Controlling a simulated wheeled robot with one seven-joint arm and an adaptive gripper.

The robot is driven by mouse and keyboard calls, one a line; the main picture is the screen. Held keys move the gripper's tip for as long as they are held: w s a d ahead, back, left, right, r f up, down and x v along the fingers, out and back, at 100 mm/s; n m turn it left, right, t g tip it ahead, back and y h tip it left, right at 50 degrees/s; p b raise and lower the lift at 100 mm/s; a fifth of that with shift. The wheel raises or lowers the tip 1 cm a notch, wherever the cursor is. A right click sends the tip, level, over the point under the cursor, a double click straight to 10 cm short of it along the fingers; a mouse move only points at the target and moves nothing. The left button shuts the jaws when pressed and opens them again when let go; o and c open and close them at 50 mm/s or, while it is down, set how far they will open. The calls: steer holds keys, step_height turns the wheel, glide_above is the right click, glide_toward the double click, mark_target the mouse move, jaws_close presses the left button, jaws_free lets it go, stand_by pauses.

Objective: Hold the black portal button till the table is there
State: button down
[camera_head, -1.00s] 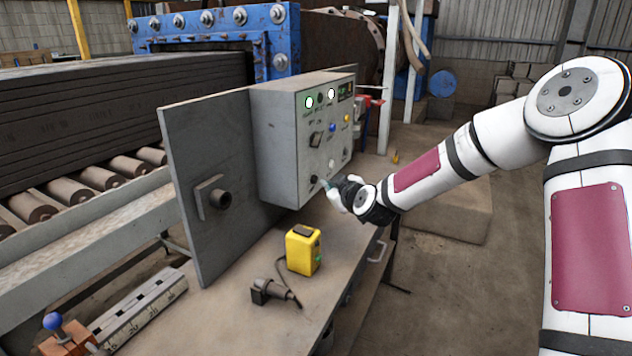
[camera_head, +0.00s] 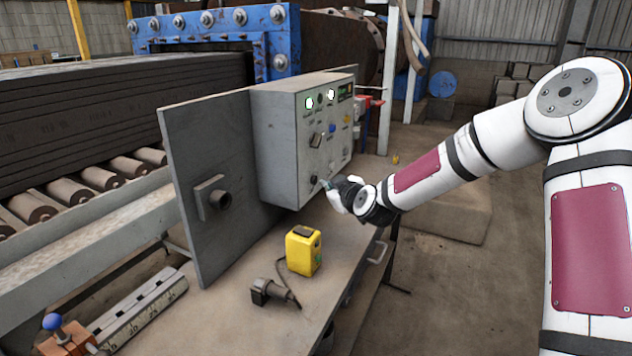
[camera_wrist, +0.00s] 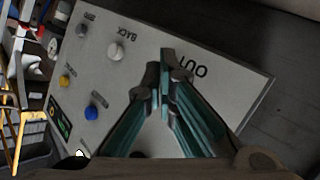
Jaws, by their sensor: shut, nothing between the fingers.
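The grey control box (camera_head: 275,150) stands on the bench with its button face turned right. A black button (camera_head: 314,180) shows at the lower left of that face. My gripper (camera_head: 325,184) is at this lower corner, its fingers close together and empty. In the wrist view the teal fingers (camera_wrist: 165,58) point at the panel beside the word OUT and cover part of it. Any button behind them is hidden. Whether the tips touch the panel I cannot tell. I cannot read a portal label on any button.
The wrist view shows a white button (camera_wrist: 115,50) by BACK, a blue button (camera_wrist: 92,112) and a yellow one (camera_wrist: 65,80). Rollers (camera_head: 100,178) carry dark slabs at the left.

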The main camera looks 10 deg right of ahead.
steer(key=shift+w+a, duration=0.25)
steer(key=shift+a, duration=0.1)
steer(key=shift+w+a+b, duration=0.3)
steer(key=shift+a+b, duration=0.1)
steer(key=shift+b, duration=0.05)
stand_by(2.0)
steer(key=shift+s+d, duration=0.1)
stand_by(1.2)
steer(key=shift+s+d, duration=0.45)
steer(key=shift+d, duration=0.2)
steer(key=shift+s+d+p, duration=0.5)
steer(key=shift+s+d, duration=0.25)
steer(key=shift+d, duration=0.3)
steer(key=shift+s+d+p, duration=0.45)
steer(key=shift+s+d, duration=0.3)
steer(key=shift+d, duration=0.25)
steer(key=shift+a, duration=0.1)
